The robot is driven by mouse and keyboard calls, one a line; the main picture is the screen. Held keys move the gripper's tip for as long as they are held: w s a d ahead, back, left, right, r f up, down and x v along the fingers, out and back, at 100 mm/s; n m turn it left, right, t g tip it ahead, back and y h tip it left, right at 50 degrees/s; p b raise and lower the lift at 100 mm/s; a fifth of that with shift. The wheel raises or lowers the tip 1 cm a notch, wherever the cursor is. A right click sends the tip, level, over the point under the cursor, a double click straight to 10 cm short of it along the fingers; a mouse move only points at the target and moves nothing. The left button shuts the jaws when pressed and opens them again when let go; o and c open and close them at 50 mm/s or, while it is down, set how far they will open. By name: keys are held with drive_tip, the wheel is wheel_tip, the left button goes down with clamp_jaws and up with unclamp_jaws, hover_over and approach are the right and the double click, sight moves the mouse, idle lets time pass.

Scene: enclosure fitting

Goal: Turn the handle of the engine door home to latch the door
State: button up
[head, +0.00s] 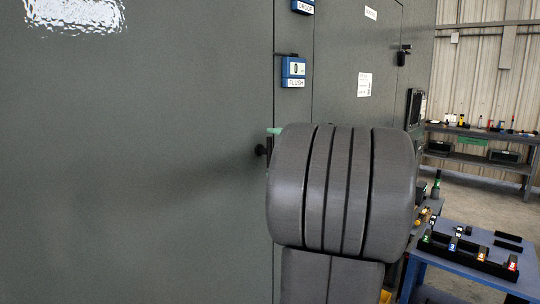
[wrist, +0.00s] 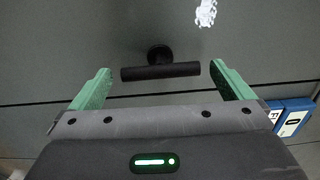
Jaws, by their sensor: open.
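The engine door (head: 150,150) is the large grey-green panel at the left of the head view, and it looks flush with the panel beside it. Its handle (wrist: 160,72) is a black T-bar on a round boss in the wrist view. The bar lies roughly parallel to the door seam (wrist: 40,103). In the head view only part of the black handle (head: 261,150) shows beside my arm. My gripper (wrist: 160,68) is open, its green fingers off either end of the bar, with a small gap at each end. In the head view my arm hides most of the gripper.
Blue labelled boxes, one marked FLUSH (head: 293,72), are fixed on the enclosure above the handle. A blue table (head: 470,262) with a black tray of coloured pieces stands at the lower right. A shelf (head: 480,161) stands at the back wall.

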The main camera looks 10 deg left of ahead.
sight(259, 148)
drive_tip(key=b+v, duration=0.1)
drive_tip(key=v, duration=1)
drive_tip(key=shift+d+b, duration=0.2)
drive_tip(key=shift+b, duration=0.1)
drive_tip(key=shift+s, duration=0.15)
drive_tip(key=p+x, duration=0.2)
drive_tip(key=x, duration=1.2)
drive_tip(key=shift+s, duration=0.1)
drive_tip(key=shift+d, duration=0.15)
